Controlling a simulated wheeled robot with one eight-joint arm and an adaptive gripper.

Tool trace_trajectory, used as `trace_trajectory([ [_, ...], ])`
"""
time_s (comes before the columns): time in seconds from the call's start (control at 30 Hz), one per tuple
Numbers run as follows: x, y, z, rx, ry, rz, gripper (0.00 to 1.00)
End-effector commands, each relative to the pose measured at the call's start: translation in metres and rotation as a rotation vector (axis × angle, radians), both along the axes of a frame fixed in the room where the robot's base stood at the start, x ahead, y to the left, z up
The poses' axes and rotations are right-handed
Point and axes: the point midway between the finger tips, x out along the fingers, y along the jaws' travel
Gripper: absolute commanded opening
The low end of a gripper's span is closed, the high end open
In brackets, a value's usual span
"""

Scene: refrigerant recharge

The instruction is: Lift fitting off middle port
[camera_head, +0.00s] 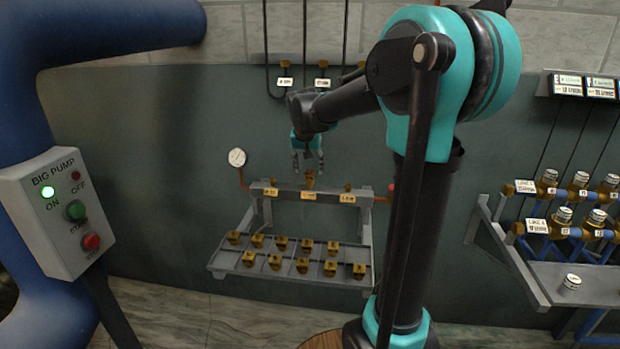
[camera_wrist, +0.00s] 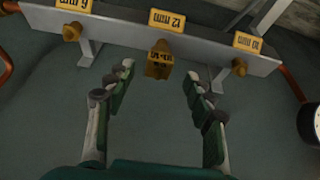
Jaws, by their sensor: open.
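A brass fitting (camera_head: 310,179) sits on the middle port of the wall-mounted manifold bar (camera_head: 281,187). In the wrist view the fitting (camera_wrist: 158,62) stands at the bar (camera_wrist: 118,37) by the middle label, which reads upside down as 12 mm. The outer ports there carry smaller brass stubs. My gripper (camera_head: 308,167) points down just above the middle port. In the wrist view my gripper (camera_wrist: 158,74) is open, its two fingers apart and empty, with the fitting ahead between the fingertip lines.
A grey tray (camera_head: 228,266) with several brass fittings hangs below the bar. A pressure gauge (camera_head: 237,157) is at left and a red knob (camera_head: 391,189) at right. A pump box (camera_head: 60,212) stands far left. A bottle rack (camera_head: 540,270) stands at right.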

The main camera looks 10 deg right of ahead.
Motion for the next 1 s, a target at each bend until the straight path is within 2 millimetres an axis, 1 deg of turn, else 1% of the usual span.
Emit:
trace_trajectory([
  [0.03,0.003,-0.003,-0.008,0.0,0.0,-0.001,0.53],
  [0.1,0.007,-0.005,-0.017,0.0,0.0,0.0,0.53],
  [0.23,0.012,-0.006,-0.029,0.0,0.0,0.0,0.53],
  [0.33,0.012,-0.006,-0.033,0.001,0.0,0.0,0.53],
  [0.5,0.012,-0.006,-0.033,0.0,0.0,0.001,0.53],
  [0.53,0.012,-0.006,-0.033,0.0,0.0,0.0,0.52],
  [0.93,0.012,-0.006,-0.032,0.0,0.0,0.001,0.03],
  [0.97,0.012,-0.006,-0.032,0.0,0.0,0.001,0.0],
  [1.0,0.012,-0.006,-0.032,0.0,0.0,0.001,0.0],
])
